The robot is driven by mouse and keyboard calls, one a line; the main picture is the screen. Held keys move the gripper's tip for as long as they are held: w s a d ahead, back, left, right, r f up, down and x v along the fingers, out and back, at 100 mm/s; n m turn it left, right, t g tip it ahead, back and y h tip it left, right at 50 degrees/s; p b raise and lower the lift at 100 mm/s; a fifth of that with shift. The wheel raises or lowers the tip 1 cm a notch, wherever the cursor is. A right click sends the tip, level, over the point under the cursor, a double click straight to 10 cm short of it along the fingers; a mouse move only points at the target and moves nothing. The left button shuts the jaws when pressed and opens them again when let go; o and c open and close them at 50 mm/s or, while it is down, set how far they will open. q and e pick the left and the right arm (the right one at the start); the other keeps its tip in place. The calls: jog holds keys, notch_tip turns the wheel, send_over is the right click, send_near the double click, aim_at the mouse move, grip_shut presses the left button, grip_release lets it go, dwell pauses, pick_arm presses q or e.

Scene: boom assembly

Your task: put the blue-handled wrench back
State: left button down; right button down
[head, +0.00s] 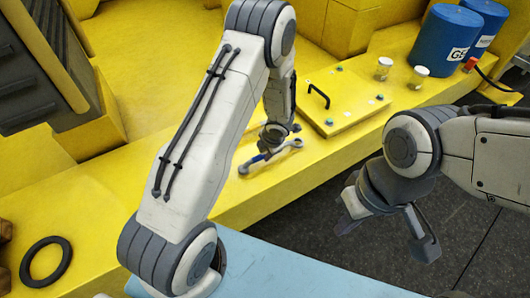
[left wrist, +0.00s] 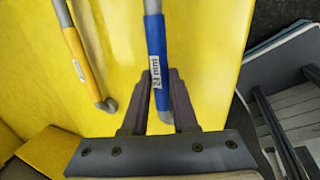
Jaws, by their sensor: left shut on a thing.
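The blue-handled wrench (left wrist: 155,45) runs between the fingers of my left gripper (left wrist: 160,85) in the left wrist view, with a small white size label on its handle. My left gripper (head: 272,140) is shut on that handle, low over the yellow ledge in the head view. I cannot tell whether the wrench touches the ledge. A yellow-handled wrench (left wrist: 84,60) lies to the left of it in the left wrist view. In the head view grey wrench ends (head: 291,144) show by the gripper, partly hidden. My right gripper (head: 388,230) is open and empty over the dark floor.
A yellow hatch plate with a black handle (head: 319,96) lies right of my left gripper. Two small caps (head: 384,67) and blue drums (head: 446,40) stand further back. A black ring (head: 46,262) lies at the lower left. A light-blue surface (head: 290,275) is in front.

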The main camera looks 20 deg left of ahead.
pick_arm(q)
jog(key=shift+f+b, duration=0.3)
jog(key=shift+f, duration=0.1)
jog(key=c, duration=0.6)
grip_release()
jog(key=s+d+r+n+b, duration=0.1)
jog(key=s+d+r+n, duration=0.25)
jog(key=r, duration=0.25)
jog(key=s+d+r+n, duration=0.2)
jog(key=d+r+n, duration=0.1)
jog(key=r+n, duration=0.3)
jog(key=s+d+n+g+h+b, duration=0.1)
jog(key=s+d+n+b, duration=0.2)
jog(key=s+n, duration=0.4)
jog(key=s+d+r+n+h+b, duration=0.1)
jog(key=s+d+n+b, duration=0.2)
jog(key=s+n, duration=0.5)
jog(key=s+d+r+n+g+h+b, duration=0.1)
jog(key=s+d+n+h+b, duration=0.1)
jog(key=s+n+b, duration=0.3)
jog(key=s+d+n, duration=0.1)
jog(key=s+n, duration=0.2)
jog(key=n, duration=0.3)
jog(key=shift+s+n+g, duration=0.15)
jog(key=shift+n+g, duration=0.15)
jog(key=shift+n, duration=0.05)
